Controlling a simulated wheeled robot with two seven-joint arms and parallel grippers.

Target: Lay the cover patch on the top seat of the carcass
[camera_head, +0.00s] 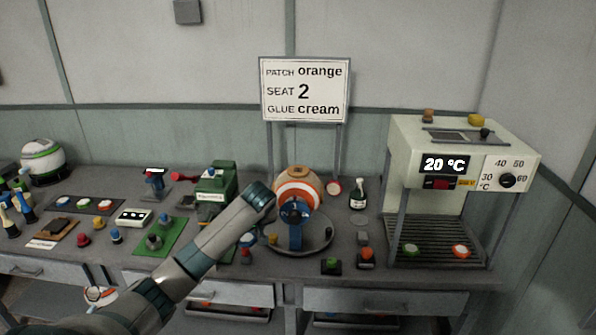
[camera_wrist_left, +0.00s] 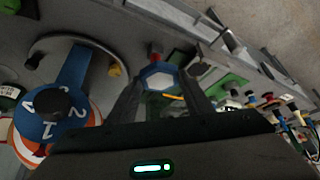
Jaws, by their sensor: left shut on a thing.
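The carcass (camera_head: 297,184) is a ball with orange and white bands and a tan top, standing in a round tray with a blue stand (camera_head: 295,236). In the left wrist view, a blue numbered part (camera_wrist_left: 62,115) shows at the left, over the ball's orange and white side. The patch is clear of the carcass. My right gripper is not in view.
A sign (camera_head: 305,90) reads patch orange, seat 2, glue cream. A pale machine (camera_head: 460,150) showing 20 °C stands at right. A green press-like device (camera_head: 213,185) stands left of the carcass. A dark bottle (camera_head: 357,194) stands right of it. Small parts crowd the left bench.

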